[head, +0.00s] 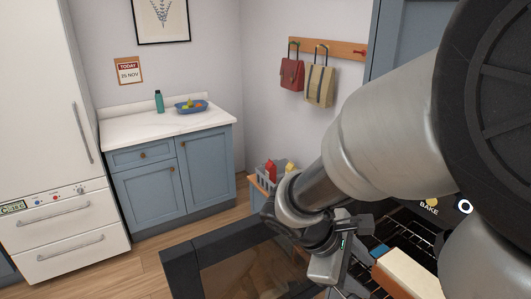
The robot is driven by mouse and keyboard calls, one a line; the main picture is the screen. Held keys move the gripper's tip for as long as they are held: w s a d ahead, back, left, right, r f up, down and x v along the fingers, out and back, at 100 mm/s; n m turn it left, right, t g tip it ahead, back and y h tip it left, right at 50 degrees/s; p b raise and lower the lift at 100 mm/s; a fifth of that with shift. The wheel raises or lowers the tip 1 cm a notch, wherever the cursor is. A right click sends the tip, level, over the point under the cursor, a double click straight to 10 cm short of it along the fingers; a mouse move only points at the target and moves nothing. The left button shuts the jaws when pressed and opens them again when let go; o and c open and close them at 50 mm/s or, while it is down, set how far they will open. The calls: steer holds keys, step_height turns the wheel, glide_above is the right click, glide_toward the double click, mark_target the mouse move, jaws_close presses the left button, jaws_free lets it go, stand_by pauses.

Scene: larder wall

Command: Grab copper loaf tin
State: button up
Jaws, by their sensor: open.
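A long box shape with a pale cream top and a copper-brown side, which looks like the copper loaf tin (412,273), is at the bottom right on the dark wire rack (398,236) of the open oven. Its right end is hidden behind my arm. My gripper (346,276) is open, just left of the tin, and appears apart from it.
The oven door (181,272) hangs open below my arm. A caddy (263,180) with red and yellow items stands behind it. A white fridge (40,120) and a blue cabinet (150,190) with a bottle and fruit bowl are left. Floor between is clear.

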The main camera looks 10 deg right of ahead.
steer(key=w+f+n+t+h, duration=0.45)
steer(key=w+n, duration=0.45)
steer(key=n, duration=0.3)
glide_toward(380, 251)
steer(key=shift+h, duration=0.25)
steer(key=p+x, duration=0.1)
steer(key=x, duration=0.4)
steer(key=shift+w+d+r, duration=0.1)
steer(key=shift+w+r, duration=0.05)
steer(key=shift+r, duration=0.05)
steer(key=x, duration=0.2)
steer(key=f+x, duration=0.1)
steer(key=x, duration=0.2)
jaws_close()
